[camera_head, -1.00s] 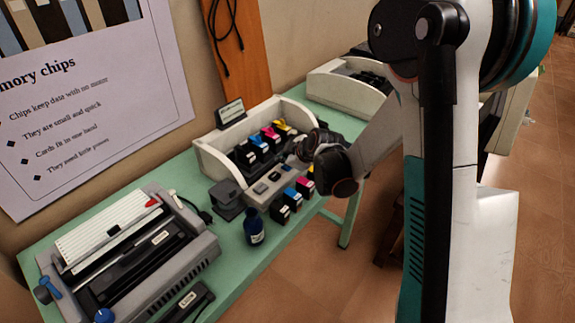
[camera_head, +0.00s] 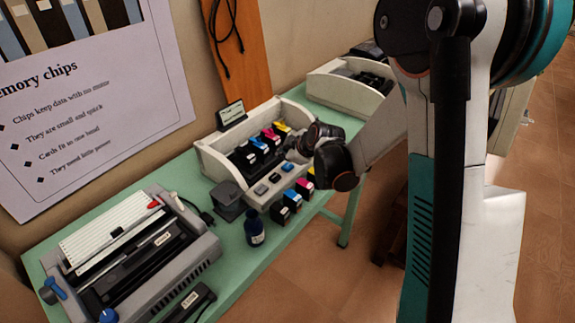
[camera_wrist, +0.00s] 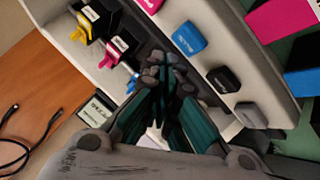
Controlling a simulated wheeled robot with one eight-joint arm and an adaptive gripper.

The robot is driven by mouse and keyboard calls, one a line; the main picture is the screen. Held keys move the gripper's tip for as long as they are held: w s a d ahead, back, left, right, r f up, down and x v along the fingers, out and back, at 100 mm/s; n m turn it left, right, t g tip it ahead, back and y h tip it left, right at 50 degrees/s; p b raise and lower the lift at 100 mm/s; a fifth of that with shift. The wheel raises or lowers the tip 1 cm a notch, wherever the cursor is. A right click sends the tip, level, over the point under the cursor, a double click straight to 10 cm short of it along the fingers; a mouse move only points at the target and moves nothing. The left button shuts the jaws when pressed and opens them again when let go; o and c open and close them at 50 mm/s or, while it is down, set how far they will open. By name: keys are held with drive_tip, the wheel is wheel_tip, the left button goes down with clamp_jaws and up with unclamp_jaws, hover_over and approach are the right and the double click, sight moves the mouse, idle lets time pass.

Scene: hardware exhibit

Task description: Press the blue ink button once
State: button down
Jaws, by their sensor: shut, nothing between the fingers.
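The blue button (camera_wrist: 189,38) sits on the pale sloped front panel of the printer-like unit, between a pink button (camera_wrist: 150,4) and a dark button (camera_wrist: 223,80) in the wrist view. In the head view the blue button (camera_head: 286,168) shows just below and left of my gripper. My gripper (camera_wrist: 160,68) is shut and empty, its dark fingertips together beside the blue button, toward the cartridge bay. It looks apart from the button; its height above the panel is hard to tell. The gripper (camera_head: 293,150) partly hides the unit's right end in the head view.
Ink cartridges (camera_head: 258,143) stand in the unit's bay close to my fingertips. More cartridges (camera_head: 291,199) and a dark blue bottle (camera_head: 254,228) stand on the green table in front. A grey binding machine (camera_head: 135,255) is at left. A grey button (camera_wrist: 251,115) is on the same panel.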

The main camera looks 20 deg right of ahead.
sight(286, 168)
drive_tip(key=shift+r+p, duration=1.2)
drive_tip(key=shift+r, duration=0.9)
drive_tip(key=s+r+m+g+h, duration=0.1)
drive_tip(key=s+r+m, duration=0.5)
drive_tip(key=s+r, duration=0.8)
drive_tip(key=s+m+h, duration=0.1)
drive_tip(key=s+m, duration=0.5)
drive_tip(key=s, duration=1.3)
drive_tip(key=shift+s+d+f+m+g+h, duration=0.15)
drive_tip(key=shift+d+f+m+g+h, duration=0.15)
drive_tip(key=shift+d+g+h, duration=0.1)
